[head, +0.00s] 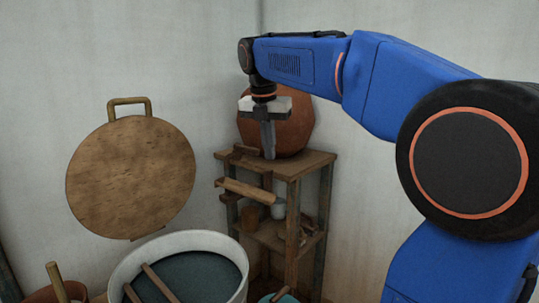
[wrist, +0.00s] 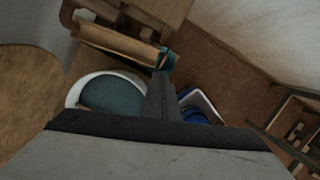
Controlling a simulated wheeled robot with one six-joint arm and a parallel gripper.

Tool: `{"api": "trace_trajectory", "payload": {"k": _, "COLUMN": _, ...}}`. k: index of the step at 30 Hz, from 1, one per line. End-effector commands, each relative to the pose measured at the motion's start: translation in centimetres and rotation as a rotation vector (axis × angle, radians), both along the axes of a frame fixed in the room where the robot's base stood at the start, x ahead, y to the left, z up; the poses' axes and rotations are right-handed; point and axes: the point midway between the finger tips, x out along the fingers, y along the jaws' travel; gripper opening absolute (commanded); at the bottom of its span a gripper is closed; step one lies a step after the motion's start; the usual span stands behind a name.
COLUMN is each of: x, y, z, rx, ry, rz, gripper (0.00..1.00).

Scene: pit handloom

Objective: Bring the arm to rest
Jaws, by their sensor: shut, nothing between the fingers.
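My blue arm reaches in from the right in the head view. My gripper (head: 269,153) points straight down in front of the wooden shelf stand (head: 300,160), with its fingers together and nothing between them. In the wrist view the dark fingers of my gripper (wrist: 160,92) also show closed together. Whether the fingertips touch anything cannot be told, but they appear to hang free.
A white-rimmed vat (head: 189,239) of dark liquid stands below. A round wooden board (head: 130,178) hangs at left. Open wall lies above.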

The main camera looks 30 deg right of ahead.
Motion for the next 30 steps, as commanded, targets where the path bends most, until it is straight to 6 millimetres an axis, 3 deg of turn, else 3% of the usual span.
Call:
{"api": "trace_trajectory", "payload": {"k": 13, "x": 0.0, "y": 0.0, "z": 0.0, "rx": 0.001, "ry": -0.001, "rz": -0.002, "gripper": 0.0}}
{"api": "trace_trajectory", "payload": {"k": 17, "x": -0.9, "y": 0.2, "z": -0.4, "rx": 0.015, "ry": -0.02, "rz": -0.057, "gripper": 0.0}}
{"api": "trace_trajectory", "payload": {"k": 23, "x": -4.7, "y": 0.8, "z": -3.1, "rx": 0.091, "ry": -0.099, "rz": -0.335, "gripper": 0.0}}
{"api": "trace_trajectory", "payload": {"k": 30, "x": -10.1, "y": 1.9, "z": -7.7, "rx": 0.225, "ry": -0.203, "rz": -0.759, "gripper": 0.0}}
